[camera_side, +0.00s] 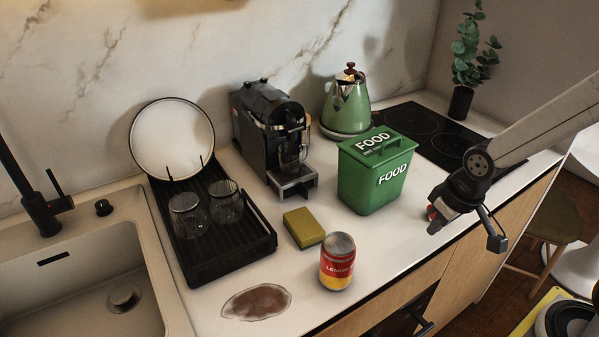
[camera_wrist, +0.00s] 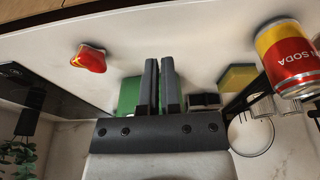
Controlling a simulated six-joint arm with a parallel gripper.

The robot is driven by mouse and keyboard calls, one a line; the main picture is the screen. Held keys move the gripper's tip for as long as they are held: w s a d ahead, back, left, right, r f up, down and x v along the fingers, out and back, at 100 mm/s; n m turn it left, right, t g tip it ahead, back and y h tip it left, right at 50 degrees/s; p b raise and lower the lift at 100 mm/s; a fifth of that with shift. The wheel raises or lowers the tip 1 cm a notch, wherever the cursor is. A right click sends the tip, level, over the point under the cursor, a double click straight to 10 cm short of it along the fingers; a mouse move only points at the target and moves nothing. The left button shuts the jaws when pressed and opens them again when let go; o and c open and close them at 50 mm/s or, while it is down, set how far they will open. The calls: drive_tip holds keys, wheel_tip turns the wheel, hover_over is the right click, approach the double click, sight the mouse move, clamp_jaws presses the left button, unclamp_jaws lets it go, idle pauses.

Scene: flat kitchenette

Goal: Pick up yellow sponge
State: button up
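The yellow sponge (camera_side: 304,228) lies flat on the white counter in the side view, between the black dish rack and the green food bin, just behind the soda can. In the wrist view the sponge (camera_wrist: 237,78) shows right of my fingers, partly hidden at its lower edge. My gripper (camera_side: 437,222) is at the right, near the counter's front edge, well apart from the sponge. In the wrist view its two fingers (camera_wrist: 160,62) are close together with nothing seen between them.
A red and yellow lemon soda can (camera_side: 337,264) stands in front of the sponge. The green food bin (camera_side: 372,178) stands between sponge and gripper. A small red object (camera_wrist: 88,58) lies near my gripper. The dish rack (camera_side: 196,262) holds glasses. A brown stain (camera_side: 257,302) marks the counter.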

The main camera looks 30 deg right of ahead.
drive_tip(key=o, duration=1.2)
drive_tip(key=shift+r, duration=0.2)
drive_tip(key=shift+w+v, duration=0.5)
drive_tip(key=shift+v, duration=1.7)
drive_tip(key=m+g, duration=0.1)
drive_tip(key=g, duration=0.2)
hover_over(302, 221)
wheel_tip(302, 221, down, 4)
drive_tip(key=shift+f, duration=0.7)
drive_tip(key=shift+f, duration=0.1)
